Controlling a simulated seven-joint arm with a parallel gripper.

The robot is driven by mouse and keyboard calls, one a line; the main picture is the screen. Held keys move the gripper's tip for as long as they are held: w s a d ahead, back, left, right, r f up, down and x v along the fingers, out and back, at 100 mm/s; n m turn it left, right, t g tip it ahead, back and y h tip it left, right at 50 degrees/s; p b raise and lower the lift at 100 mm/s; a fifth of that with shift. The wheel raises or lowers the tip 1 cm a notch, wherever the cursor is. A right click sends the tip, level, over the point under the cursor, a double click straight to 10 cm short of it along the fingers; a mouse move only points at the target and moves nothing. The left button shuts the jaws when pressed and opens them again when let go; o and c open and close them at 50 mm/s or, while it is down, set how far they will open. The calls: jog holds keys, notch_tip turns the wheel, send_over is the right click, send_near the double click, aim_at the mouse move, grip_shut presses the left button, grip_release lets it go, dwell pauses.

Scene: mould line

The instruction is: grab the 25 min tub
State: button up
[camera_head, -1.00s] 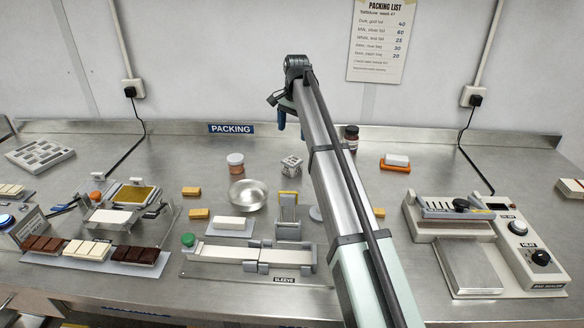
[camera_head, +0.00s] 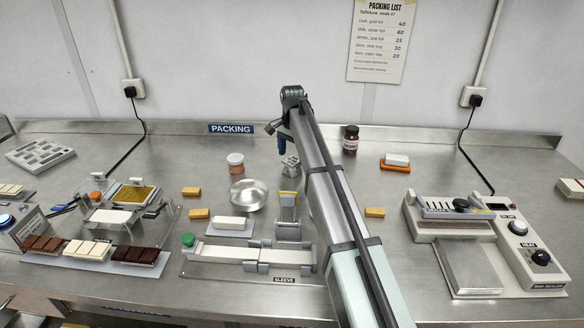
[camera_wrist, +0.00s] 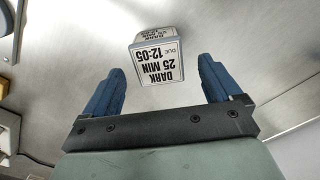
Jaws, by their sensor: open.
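The 25 min tub (camera_wrist: 158,62) is a small box-like thing with white labels. Its face in the wrist view reads DARK, 25 MIN, DUE 12:05, upside down. In the head view the tub (camera_head: 291,166) stands on the steel bench, partly hidden by my gripper. My gripper (camera_wrist: 161,72) is open, with one blue finger on each side of the tub's near end. The tub looks roughly centred and no finger visibly touches it. In the head view only part of the gripper (camera_head: 282,146) shows, just above the tub.
The sleeve fixture (camera_head: 245,254) is in front. The bench behind the tub is mostly clear.

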aim_at(292, 160)
jog(key=shift+s+f, duration=0.15)
jog(key=shift+f, duration=2.15)
jog(key=shift+c, duration=0.4)
jog(key=c, duration=1)
jog(key=shift+c, duration=0.2)
jog(key=shift+r, duration=0.15)
